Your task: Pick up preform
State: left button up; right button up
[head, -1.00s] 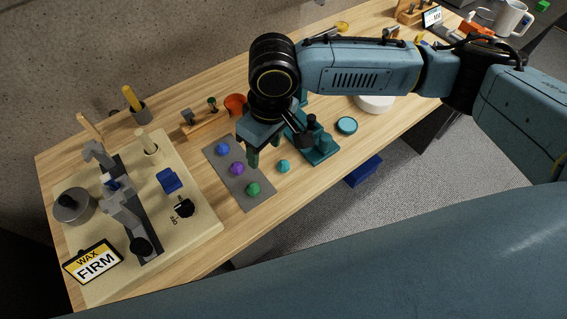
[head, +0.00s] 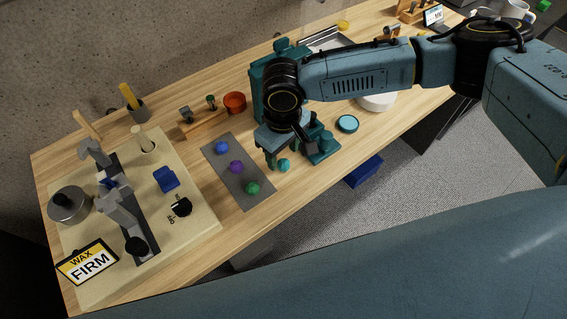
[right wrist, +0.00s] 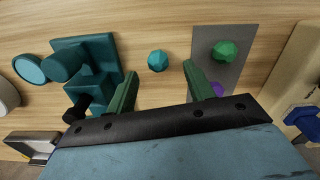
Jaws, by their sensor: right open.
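The teal faceted preform (head: 284,165) sits on the wooden table, just right of the grey mat; it also shows in the right wrist view (right wrist: 157,61), ahead of and between the open fingers. My right gripper (head: 279,160) is open and empty, with its fingertips above and around the preform's place in the head view. In the right wrist view the right gripper (right wrist: 160,82) has a wide gap with nothing touching its fingers. Blue (head: 222,147), purple (head: 236,167) and green (head: 252,188) preforms lie on the grey mat (head: 257,203). My left gripper is not in view.
A teal fixture (right wrist: 104,48) stands close beside the gripper, with a round teal lid (head: 347,124) beyond it. The cream wax station (head: 200,226) with its "WAX FIRM" sign (head: 88,262) is at left. An orange bowl (head: 235,103) stands behind the mat.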

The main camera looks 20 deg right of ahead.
aim_at(284, 161)
notch_tip(284, 161, down, 3)
jog(key=shift+w+d+r, duration=0.1)
jog(key=shift+w, duration=0.05)
jog(key=shift+f+b, duration=0.3)
jog(key=shift+f, duration=0.15)
jog(key=c, duration=0.9)
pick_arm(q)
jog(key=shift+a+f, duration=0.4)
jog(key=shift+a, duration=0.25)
pick_arm(e)
jog(key=shift+c, duration=0.7)
